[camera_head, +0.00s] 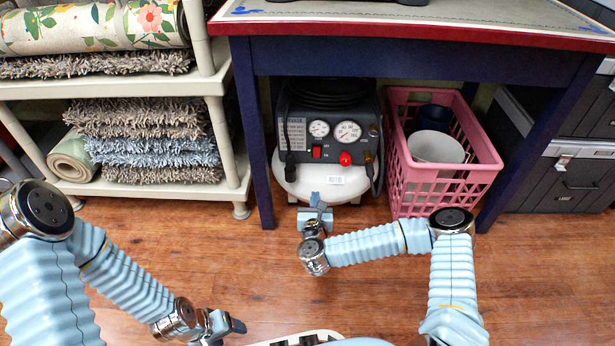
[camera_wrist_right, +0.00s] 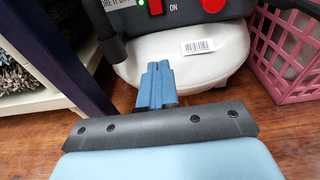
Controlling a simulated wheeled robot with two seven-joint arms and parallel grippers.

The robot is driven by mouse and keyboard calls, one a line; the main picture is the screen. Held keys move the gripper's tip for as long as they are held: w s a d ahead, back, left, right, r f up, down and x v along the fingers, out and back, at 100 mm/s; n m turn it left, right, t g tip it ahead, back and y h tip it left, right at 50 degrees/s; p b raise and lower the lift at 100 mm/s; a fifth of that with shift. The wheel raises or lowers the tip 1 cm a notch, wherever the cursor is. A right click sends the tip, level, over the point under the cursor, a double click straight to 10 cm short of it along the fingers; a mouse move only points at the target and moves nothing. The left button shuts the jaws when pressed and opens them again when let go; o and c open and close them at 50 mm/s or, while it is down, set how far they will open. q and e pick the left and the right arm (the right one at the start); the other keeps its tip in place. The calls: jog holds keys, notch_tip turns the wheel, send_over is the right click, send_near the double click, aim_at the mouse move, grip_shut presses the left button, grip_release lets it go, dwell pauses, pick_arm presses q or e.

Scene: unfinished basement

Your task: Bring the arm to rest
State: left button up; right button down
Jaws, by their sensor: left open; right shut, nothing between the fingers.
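My right gripper (camera_head: 315,200) is shut and empty, in front of the white tank of an air compressor (camera_head: 330,140) under the table. In the right wrist view its blue fingers (camera_wrist_right: 157,85) are together, with the tank's barcode label just beyond them; I cannot tell whether they touch the tank. My right arm (camera_head: 380,243) is bent at the elbow and reaches out over the floor. My left gripper (camera_head: 238,326) is at the bottom of the head view, low over the floor, open, and its fingertips are only partly visible. My left arm (camera_head: 120,270) comes in from the left.
A table with dark blue legs (camera_head: 254,140) stands over the compressor. A pink crate (camera_head: 445,195) with a white bucket (camera_head: 436,148) stands right of it. A cream shelf (camera_head: 150,88) with rolled and folded rugs is at left. Dark cabinets (camera_head: 575,180) are at right. The wooden floor (camera_head: 540,280) is clear in front.

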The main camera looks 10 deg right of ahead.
jog(key=shift+a, duration=0.1)
jog(key=s+a+f+n+g+y, duration=0.2)
jog(key=s+a+f+n+y, duration=0.2)
jog(key=a+n+y, duration=0.6)
jog(key=s+f+n+g, duration=0.3)
jog(key=s+n+g, duration=0.1)
jog(key=s+n, duration=0.4)
jog(key=s+f+n+g, duration=0.4)
jog(key=s+n, duration=0.2)
jog(key=n, duration=0.5)
jog(key=s+d+n+g+h, duration=0.2)
jog(key=s+d+n+g, duration=0.35)
jog(key=s+n, duration=0.4)
notch_tip(320, 180, up, 14)
jog(key=s+a+m+p, duration=0.1)
jog(key=p, duration=1.3)
jog(key=shift+f+t, duration=0.15)
jog(key=shift+t, duration=0.1)
